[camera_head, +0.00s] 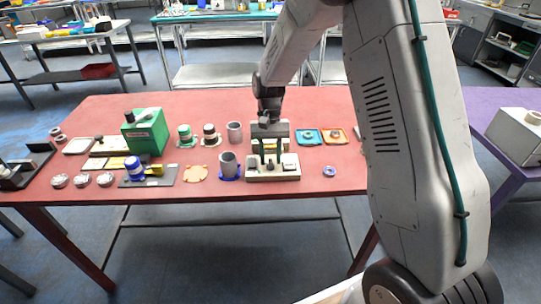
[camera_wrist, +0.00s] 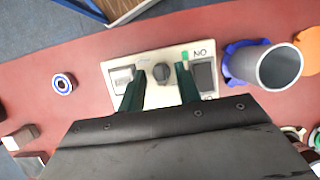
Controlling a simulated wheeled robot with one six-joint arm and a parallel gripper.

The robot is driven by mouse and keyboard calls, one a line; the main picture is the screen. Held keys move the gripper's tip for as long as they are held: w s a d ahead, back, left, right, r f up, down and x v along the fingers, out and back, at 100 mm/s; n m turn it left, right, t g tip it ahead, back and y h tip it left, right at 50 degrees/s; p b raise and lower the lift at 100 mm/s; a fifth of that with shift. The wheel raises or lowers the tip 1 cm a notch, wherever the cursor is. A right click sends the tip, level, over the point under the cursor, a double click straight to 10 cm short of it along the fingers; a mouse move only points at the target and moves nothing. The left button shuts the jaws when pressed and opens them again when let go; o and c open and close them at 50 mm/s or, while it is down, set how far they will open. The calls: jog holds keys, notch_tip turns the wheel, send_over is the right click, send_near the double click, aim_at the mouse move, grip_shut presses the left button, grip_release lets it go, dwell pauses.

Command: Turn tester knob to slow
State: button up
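The tester is a cream box (camera_head: 273,174) near the front edge of the red table. In the wrist view the tester panel (camera_wrist: 165,55) carries a dark round knob (camera_wrist: 161,73) in the middle. A pale switch or display is on its left and a dark rocker marked "NO", with a green mark beside it, on its right. My gripper (camera_wrist: 159,88) is open, with its two dark green fingers on either side of the knob and apart from it. In the head view my gripper (camera_head: 266,158) points down over the tester. The knob is hidden there.
A grey cup in a blue holder (camera_wrist: 275,68) stands close beside the tester; it also shows in the head view (camera_head: 229,166). A blue-white ring (camera_wrist: 63,84) lies on the other side. A green box (camera_head: 146,132) and small parts crowd the table's left.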

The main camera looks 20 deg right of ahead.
jog(key=v, duration=0.7)
jog(key=shift+w+r, duration=0.2)
jog(key=shift+r, duration=0.1)
jog(key=shift+d, duration=0.15)
jog(key=s+r+n+t, duration=0.1)
jog(key=s+r, duration=0.4)
jog(key=s, duration=0.6)
jog(key=s+d+r+n+t, duration=0.1)
jog(key=s+r, duration=0.4)
jog(key=s, duration=0.6)
jog(key=s+d+r+n+t+h, duration=0.1)
jog(key=s+r+t, duration=0.2)
jog(key=s, duration=0.9)
notch_tip(320, 180, up, 2)
jog(key=shift+r+t, duration=0.15)
jog(key=shift+t, duration=0.15)
